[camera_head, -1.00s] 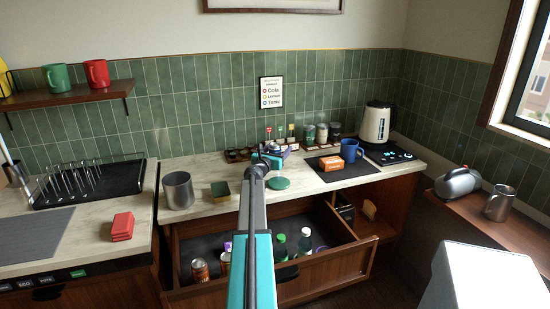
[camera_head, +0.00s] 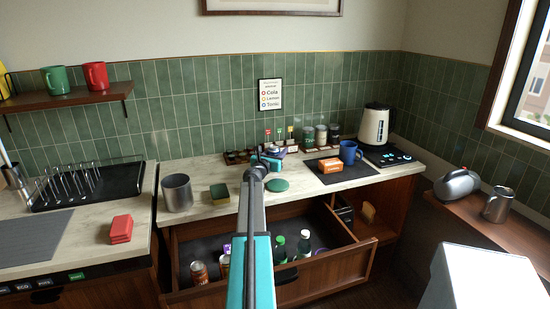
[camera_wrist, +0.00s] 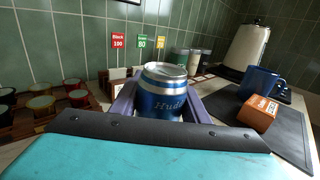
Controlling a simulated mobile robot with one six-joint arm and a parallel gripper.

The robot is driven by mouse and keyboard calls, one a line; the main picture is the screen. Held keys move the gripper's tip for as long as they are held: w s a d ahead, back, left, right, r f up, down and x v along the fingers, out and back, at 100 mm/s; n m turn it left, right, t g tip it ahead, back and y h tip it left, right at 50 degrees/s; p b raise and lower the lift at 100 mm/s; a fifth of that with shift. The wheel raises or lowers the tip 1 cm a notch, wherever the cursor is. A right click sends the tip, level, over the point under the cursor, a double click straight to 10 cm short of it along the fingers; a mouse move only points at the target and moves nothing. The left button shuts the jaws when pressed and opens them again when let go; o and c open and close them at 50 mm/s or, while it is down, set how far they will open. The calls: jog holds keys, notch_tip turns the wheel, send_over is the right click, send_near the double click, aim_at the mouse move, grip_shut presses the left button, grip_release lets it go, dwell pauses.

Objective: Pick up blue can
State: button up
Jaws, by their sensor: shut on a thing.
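The blue can (camera_wrist: 163,98), with a silver top and white lettering, stands upright in the middle of the wrist view. My gripper (camera_wrist: 164,88) is shut on it, with a purple finger on each side of the can. In the head view, my gripper (camera_head: 273,154) is over the back of the counter, beyond the green round lid. The can is too small and too covered by my arm there to make out clearly. Whether its base touches the counter is hidden.
A blue mug (camera_head: 349,152) and an orange box (camera_head: 330,165) are on a dark mat at right, near the kettle (camera_head: 376,124). A sponge (camera_head: 219,193) and metal cup (camera_head: 177,191) stand left. The open drawer (camera_head: 320,268) below holds several bottles and cans.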

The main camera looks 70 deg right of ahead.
jog(key=shift+r, duration=0.15)
jog(key=s+a+r+b, duration=0.1)
jog(key=s+a+r, duration=0.1)
jog(key=s+a, duration=0.2)
jog(key=s+a+r+b, duration=0.1)
jog(key=s+a, duration=0.3)
jog(key=a, duration=0.5)
jog(key=shift+s+a+r, duration=0.25)
jog(key=shift+s+r, duration=0.1)
jog(key=shift+r, duration=0.5)
